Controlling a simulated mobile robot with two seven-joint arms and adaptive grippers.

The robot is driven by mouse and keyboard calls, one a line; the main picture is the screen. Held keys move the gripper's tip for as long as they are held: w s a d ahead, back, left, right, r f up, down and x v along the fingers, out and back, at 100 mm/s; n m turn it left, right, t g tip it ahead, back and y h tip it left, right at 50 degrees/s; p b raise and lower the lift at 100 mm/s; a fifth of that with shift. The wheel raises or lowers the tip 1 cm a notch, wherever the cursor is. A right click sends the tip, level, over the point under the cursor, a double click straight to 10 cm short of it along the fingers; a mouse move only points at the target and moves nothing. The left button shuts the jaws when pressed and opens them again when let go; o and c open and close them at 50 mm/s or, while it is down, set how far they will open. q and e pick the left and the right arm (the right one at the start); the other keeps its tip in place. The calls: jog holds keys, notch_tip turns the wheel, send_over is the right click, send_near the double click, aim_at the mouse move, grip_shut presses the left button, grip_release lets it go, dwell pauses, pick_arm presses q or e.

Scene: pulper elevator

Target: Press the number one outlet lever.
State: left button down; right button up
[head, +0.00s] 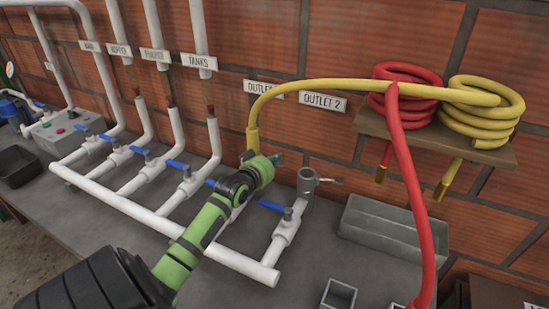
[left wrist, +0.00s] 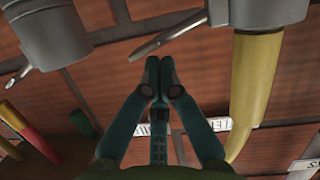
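The outlet one coupling (left wrist: 262,12) is grey and carries the yellow hose end (left wrist: 255,85) in the left wrist view. Its flat metal lever (left wrist: 170,37) sticks out to the left, tip close to my fingertips. My left gripper (left wrist: 159,64) has its teal fingers together, with nothing visible between them. In the head view my left gripper (head: 279,158) is beside the yellow hose (head: 253,140) and hides the outlet one coupling and lever. Whether the fingers touch the lever I cannot tell. My right gripper is not in view.
A second grey coupling (head: 307,182) with its own lever (head: 331,181) stands open just right of my gripper. Blue valve handles (head: 271,206) line the white pipes. A red hose (head: 408,170) hangs at right. A grey trough (head: 380,226) lies on the counter.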

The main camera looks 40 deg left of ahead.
pick_arm(q)
jog(key=shift+w+d+f+m+y+p, duration=0.1)
jog(key=shift+d+f+m+y+p, duration=0.2)
jog(key=shift+m+p, duration=0.2)
jog(key=shift+w+d+f+m+p, duration=0.1)
jog(key=shift+d+f+m+p, duration=0.2)
jog(key=shift+f+m, duration=0.35)
jog(key=shift+f+m+y, duration=0.2)
jog(key=shift+m+y, duration=0.05)
jog(key=shift+y, duration=0.15)
jog(key=shift+d+f, duration=0.1)
jog(key=shift+f, duration=0.05)
jog(key=s+d+r+p, duration=0.2)
jog(key=s+r, duration=0.4)
jog(key=s, duration=0.3)
jog(key=shift+d+r, duration=0.25)
jog(key=shift+d, duration=0.45)
